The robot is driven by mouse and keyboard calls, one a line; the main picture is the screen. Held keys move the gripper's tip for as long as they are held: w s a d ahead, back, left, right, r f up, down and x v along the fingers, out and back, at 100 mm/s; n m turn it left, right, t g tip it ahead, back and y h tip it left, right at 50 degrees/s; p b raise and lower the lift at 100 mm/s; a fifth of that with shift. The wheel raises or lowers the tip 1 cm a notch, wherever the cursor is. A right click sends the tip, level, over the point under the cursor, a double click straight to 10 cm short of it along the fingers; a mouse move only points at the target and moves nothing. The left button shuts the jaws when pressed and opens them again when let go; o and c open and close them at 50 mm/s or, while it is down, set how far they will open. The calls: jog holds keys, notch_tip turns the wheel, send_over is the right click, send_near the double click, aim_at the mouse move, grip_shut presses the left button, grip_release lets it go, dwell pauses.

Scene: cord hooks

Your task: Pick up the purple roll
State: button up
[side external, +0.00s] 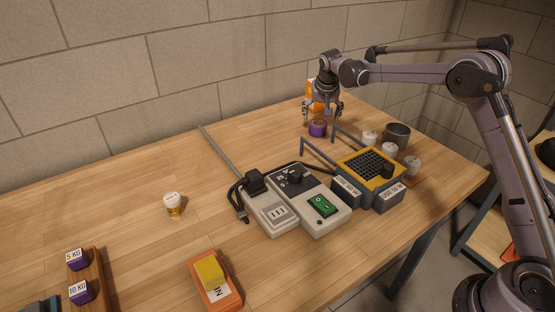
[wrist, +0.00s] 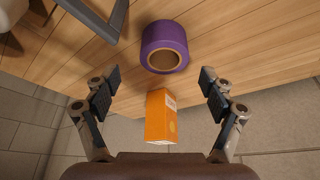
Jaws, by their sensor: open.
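The purple roll (side external: 317,128) lies on the wooden table toward the back edge in the side external view. In the wrist view the purple roll (wrist: 165,45) shows its tan inner ring and sits ahead of the fingers, roughly centred between them. My gripper (side external: 323,108) hangs just above the roll in the side external view.
An orange box (side external: 314,92) stands behind the roll; it also shows in the wrist view (wrist: 160,117). A yellow-topped unit (side external: 369,164) with grey bars stands close in front. A dark cup (side external: 397,134) and white-topped items are at the right.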

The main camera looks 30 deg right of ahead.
aim_at(318, 123)
jog(key=shift+a+x, duration=0.15)
jog(key=shift+x, duration=1)
jog(key=shift+a+x, duration=0.15)
jog(key=shift+x, duration=1)
jog(key=c, duration=1.3)
